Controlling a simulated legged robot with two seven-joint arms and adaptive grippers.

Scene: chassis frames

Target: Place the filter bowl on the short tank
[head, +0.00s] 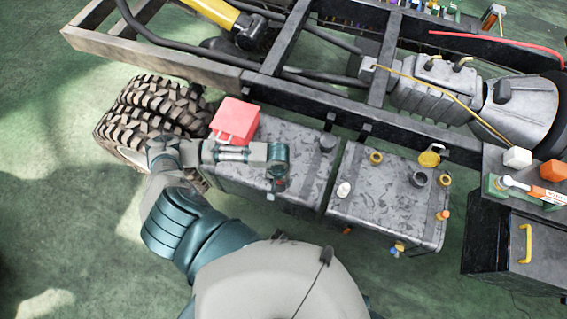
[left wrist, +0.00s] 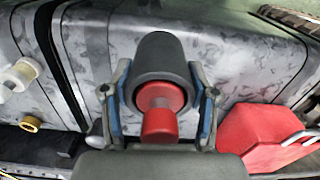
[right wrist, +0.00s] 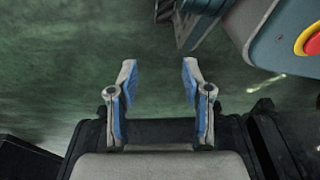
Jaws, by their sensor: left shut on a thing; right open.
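My left gripper (left wrist: 160,78) is shut on the filter bowl (left wrist: 158,55), a dark grey cylinder with a red round end and stem facing the camera. In the head view my left gripper (head: 279,172) is over the front part of the left grey tank (head: 245,178); the bowl is mostly hidden there. Whether the bowl touches the tank cannot be told. A second grey tank (head: 385,190) stands to the right across a narrow gap; it looks slightly shorter, though which is the short tank is not certain. My right gripper (right wrist: 157,88) is open and empty above green floor.
A red box with a handle (head: 235,121) sits on the left tank's far-left end. The right tank carries a white cap (head: 344,189), yellow rings and a dark neck (head: 419,179). The chassis rail (head: 290,97) runs behind; a tire (head: 155,108) is left, a dark cabinet (head: 500,245) right.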

